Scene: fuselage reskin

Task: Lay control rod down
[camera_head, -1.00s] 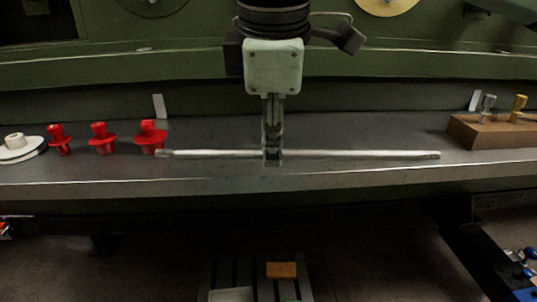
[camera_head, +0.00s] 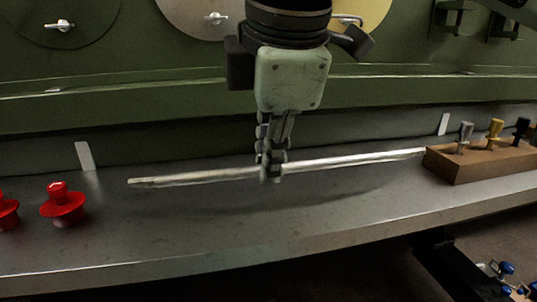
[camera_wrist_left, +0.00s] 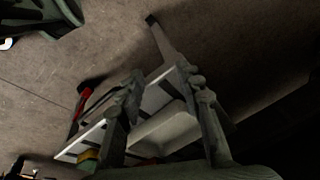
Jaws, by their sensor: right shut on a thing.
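The control rod (camera_head: 350,160) is a long, thin, pale metal bar in the head view. My right gripper (camera_head: 270,172) points down and is shut on the rod near its middle. The rod runs across above the grey bench shelf (camera_head: 230,235), its right end higher in the picture. A soft shadow shows below the rod, apart from it, so it seems held a little above the shelf. My left gripper (camera_wrist_left: 163,88) shows only in the left wrist view, with its fingers apart and nothing seen between them.
A brown wooden block (camera_head: 480,160) with several small pins stands at the rod's right end; I cannot tell whether they touch. Red plugs (camera_head: 64,205) stand at the left. The green fuselage wall (camera_head: 150,110) rises behind. Below the left gripper is a white-sided tray (camera_wrist_left: 165,128).

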